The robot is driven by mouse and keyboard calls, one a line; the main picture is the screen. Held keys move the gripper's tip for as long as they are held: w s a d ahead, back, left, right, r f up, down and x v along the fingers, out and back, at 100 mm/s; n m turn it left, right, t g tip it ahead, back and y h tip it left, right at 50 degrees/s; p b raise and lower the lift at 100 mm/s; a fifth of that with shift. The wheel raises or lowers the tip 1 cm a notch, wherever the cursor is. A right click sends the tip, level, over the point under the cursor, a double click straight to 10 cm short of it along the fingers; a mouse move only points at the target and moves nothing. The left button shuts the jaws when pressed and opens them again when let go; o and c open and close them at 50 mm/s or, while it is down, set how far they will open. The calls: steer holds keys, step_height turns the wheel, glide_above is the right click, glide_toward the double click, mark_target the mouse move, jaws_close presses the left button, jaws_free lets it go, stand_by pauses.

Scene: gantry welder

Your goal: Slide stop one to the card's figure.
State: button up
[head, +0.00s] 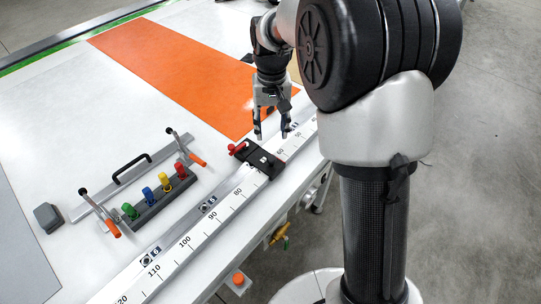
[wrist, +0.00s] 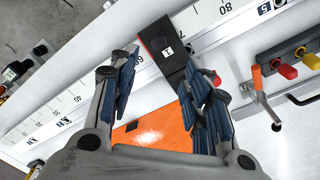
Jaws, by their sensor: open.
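Stop one (head: 262,160) is a black block with a white label, seated on the long scale rail (head: 222,210). It sits between the printed 80 and 60, with a red lever (head: 238,148) on its table side. My gripper (head: 272,131) is open, with its fingers down just above and beyond the stop, toward the lower numbers. In the wrist view, stop one (wrist: 166,48) shows its "1" label just past the open fingers (wrist: 155,75). Nothing is between the fingers. I cannot make out a card with a figure in either view.
A dark rack with green, blue, yellow and red knobs (head: 158,196) stands left of the rail. Toggle clamps and a black-handled bar (head: 132,169) lie behind it. An orange sheet (head: 175,75) covers part of the white table. The rail toward 90 and above looks clear.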

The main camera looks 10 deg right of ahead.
mark_target(272, 158)
step_height(272, 158, down, 14)
steer(key=b, duration=0.3)
steer(key=shift+r+b, duration=0.1)
steer(key=shift+b, duration=0.3)
jaws_close()
stand_by(0.4)
